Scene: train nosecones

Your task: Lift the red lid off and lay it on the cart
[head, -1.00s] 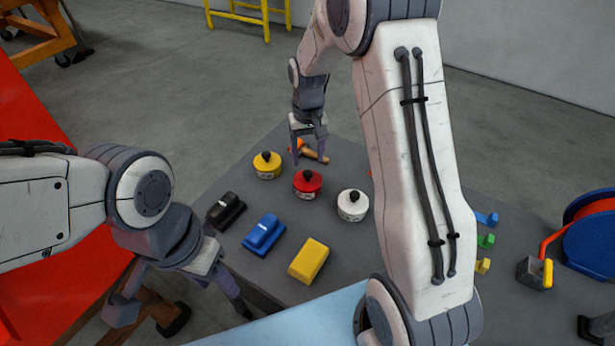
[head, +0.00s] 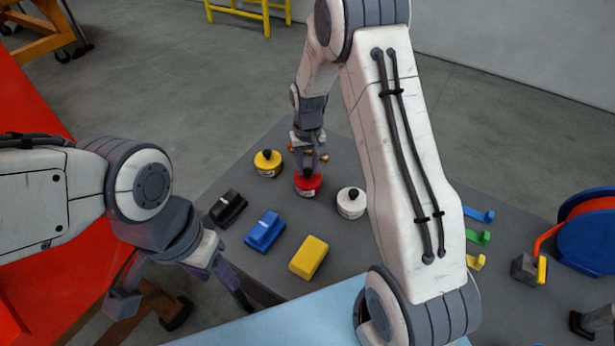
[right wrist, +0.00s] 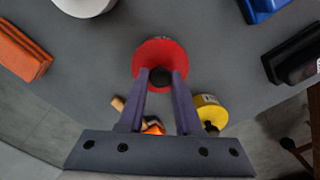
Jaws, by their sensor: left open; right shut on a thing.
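The red lid (head: 307,182) sits on a round white tin on a grey top (head: 350,248), which may be the cart. A black knob stands in its middle. My right gripper (head: 309,166) is over the lid, shut on the knob. In the right wrist view, the fingers of the gripper (right wrist: 160,78) close on both sides of the knob, with the red lid (right wrist: 160,53) around it. The lid looks level and seated; I see no gap below it. My left gripper (head: 183,298) is open and empty, low at the left, beside the grey top's edge.
A yellow-lidded tin (head: 267,165) and a white tin (head: 351,203) flank the red one. Black (head: 228,208), blue (head: 265,231) and yellow (head: 309,257) blocks lie nearer. Small hooks and a blue reel (head: 590,240) are at the right. A red surface (head: 50,245) is at the left.

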